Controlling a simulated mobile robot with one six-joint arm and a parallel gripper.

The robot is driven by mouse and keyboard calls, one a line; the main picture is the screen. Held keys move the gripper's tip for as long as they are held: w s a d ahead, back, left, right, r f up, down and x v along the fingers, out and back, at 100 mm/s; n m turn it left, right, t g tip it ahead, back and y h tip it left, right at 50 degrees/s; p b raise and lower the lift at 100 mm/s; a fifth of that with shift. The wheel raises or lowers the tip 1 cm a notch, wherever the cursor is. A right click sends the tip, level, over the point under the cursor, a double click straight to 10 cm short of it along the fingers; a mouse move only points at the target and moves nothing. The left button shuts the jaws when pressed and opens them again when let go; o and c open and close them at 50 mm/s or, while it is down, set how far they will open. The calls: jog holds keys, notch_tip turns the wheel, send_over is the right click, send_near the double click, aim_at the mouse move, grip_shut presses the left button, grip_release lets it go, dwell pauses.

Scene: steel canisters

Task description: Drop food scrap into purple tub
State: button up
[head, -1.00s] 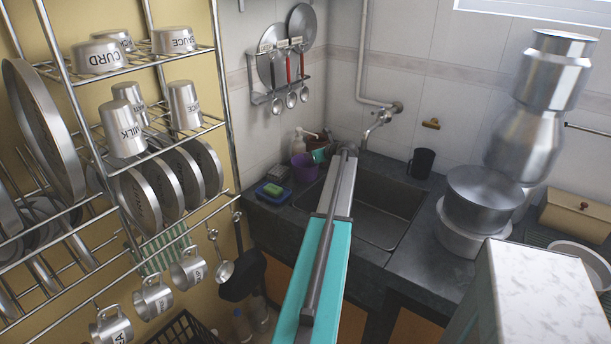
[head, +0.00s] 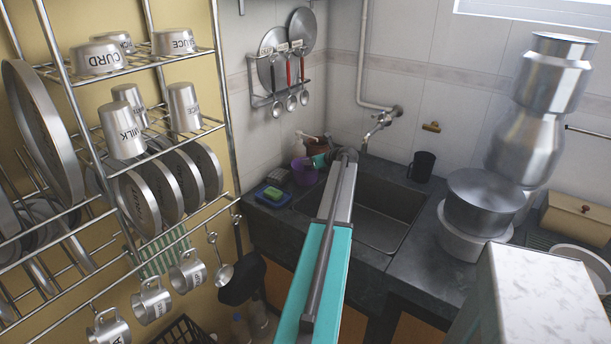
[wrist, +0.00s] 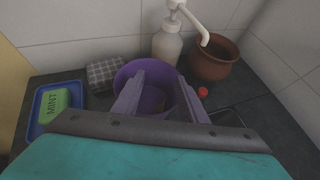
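The purple tub (wrist: 128,76) stands in the counter corner. It also shows in the head view (head: 304,173), partly covered by my gripper. In the wrist view my gripper (wrist: 159,78) is over the tub with its two fingers apart, tips reaching over the opening. Nothing shows held between the tips. A dull brownish patch (wrist: 152,99) shows low inside the tub between the fingers. It may be the food scrap, but I cannot tell for sure. The tub's near side is hidden by my gripper.
A white pump bottle (wrist: 167,44) and a brown pot (wrist: 214,60) stand close behind the tub. A blue tray with a green bar (wrist: 56,103) and a checked block (wrist: 105,72) are left of it. The sink (head: 378,212) lies to the right.

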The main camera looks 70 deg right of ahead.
jog(key=shift+s+a, duration=0.1)
jog(key=b+v, duration=0.2)
jog(key=v, duration=1.1)
jog(key=shift+a+r, duration=0.15)
jog(key=shift+r, duration=0.05)
jog(key=shift+s, duration=0.15)
dwell(0.4)
